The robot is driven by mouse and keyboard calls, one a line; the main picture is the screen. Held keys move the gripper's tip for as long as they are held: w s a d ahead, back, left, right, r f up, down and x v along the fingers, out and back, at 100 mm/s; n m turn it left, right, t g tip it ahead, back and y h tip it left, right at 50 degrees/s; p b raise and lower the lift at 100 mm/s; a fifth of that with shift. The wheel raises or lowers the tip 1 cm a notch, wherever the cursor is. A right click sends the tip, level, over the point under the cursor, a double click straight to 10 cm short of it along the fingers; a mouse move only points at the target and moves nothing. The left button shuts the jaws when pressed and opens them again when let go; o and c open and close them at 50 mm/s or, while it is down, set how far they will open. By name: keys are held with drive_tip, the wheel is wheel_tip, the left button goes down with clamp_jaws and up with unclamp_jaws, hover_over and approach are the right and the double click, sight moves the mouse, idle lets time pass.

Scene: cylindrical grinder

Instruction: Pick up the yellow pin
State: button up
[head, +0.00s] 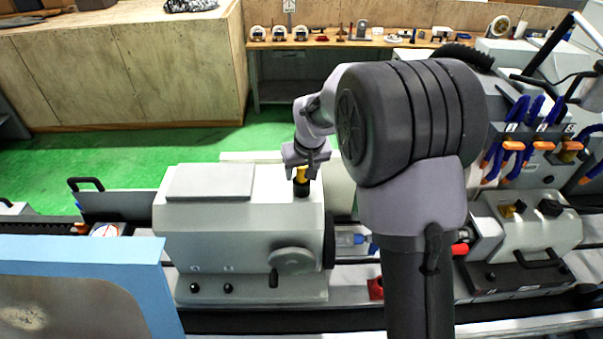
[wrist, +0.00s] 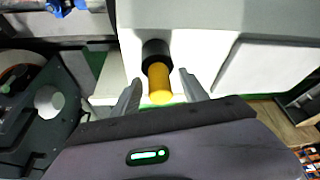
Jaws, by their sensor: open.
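The yellow pin (head: 301,174) stands upright in a black round base on top of the light grey machine housing (head: 245,225) in the head view. In the wrist view the yellow pin (wrist: 160,83) points toward me, with its black base (wrist: 155,52) behind it. My gripper (head: 303,165) is over the pin in the head view. In the wrist view my gripper (wrist: 168,92) is open, with one finger on each side of the pin's free end and gaps on both sides. The fingers do not appear to touch it.
A raised flat plate (head: 210,181) lies on the housing left of the pin. A blue-framed panel (head: 85,255) stands at the front left. Blue-handled tools (head: 515,135) hang at the right. A workbench (head: 350,43) with several items stands at the back.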

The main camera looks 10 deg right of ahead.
drive_tip(key=shift+s+r, duration=0.1)
drive_tip(key=shift+s, duration=0.15)
drive_tip(key=c, duration=0.5)
drive_tip(key=shift+w, duration=0.1)
clamp_jaws()
wheel_tip(320, 180, up, 10)
drive_tip(key=shift+r, duration=0.25)
wheel_tip(320, 180, up, 6)
drive_tip(key=p, duration=0.4)
drive_tip(key=shift+p, duration=0.3)
